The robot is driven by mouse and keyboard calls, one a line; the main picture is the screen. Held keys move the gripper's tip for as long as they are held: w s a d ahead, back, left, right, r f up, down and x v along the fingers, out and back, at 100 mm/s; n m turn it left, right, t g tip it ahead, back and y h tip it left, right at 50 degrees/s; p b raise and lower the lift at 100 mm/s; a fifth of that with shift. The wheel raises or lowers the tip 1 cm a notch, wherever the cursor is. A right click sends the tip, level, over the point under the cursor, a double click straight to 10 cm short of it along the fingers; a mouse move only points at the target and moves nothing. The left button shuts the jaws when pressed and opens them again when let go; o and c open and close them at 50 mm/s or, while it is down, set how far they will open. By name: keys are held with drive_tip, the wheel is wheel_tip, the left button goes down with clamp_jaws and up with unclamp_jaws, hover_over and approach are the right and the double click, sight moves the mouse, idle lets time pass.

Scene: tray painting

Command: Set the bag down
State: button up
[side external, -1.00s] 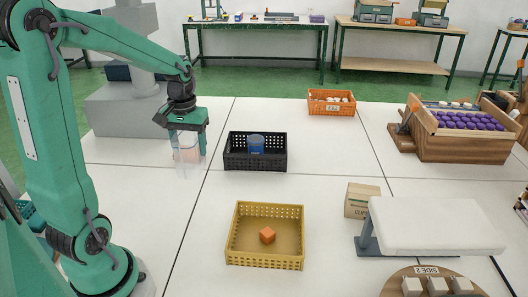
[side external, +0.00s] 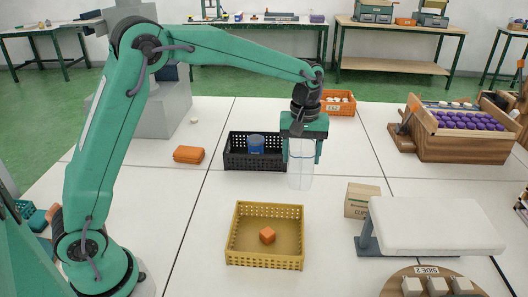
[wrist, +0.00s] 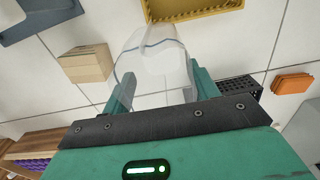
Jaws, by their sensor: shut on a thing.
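A clear, see-through bag (side external: 300,175) hangs below my gripper (side external: 302,156), which is shut on its upper part. The bag appears empty and roughly upright. It is just right of the black crate and beyond the yellow crate. I cannot tell whether its bottom touches the white table. In the wrist view the bag (wrist: 152,62) extends out between the two green fingers of my gripper (wrist: 160,88).
A black crate (side external: 235,165) holds a blue round thing (side external: 256,143). A yellow crate (side external: 243,255) holds an orange cube (side external: 267,235). An orange case (side external: 188,154), a cardboard box (side external: 361,201) and a white padded stand (side external: 430,225) stand around. White table is bare between them.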

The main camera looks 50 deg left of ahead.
drive_tip(key=w+d, duration=0.2)
drive_tip(key=d, duration=0.6)
drive_tip(key=w+a+f, duration=0.6)
drive_tip(key=a+f, duration=0.1)
drive_tip(key=a, duration=0.3)
drive_tip(key=shift+f, duration=0.3)
drive_tip(key=shift+w+f, duration=0.1)
drive_tip(key=shift+f, duration=1.85)
drive_tip(key=shift+f, duration=0.15)
drive_tip(key=o, duration=0.9)
drive_tip(key=shift+o, duration=0.2)
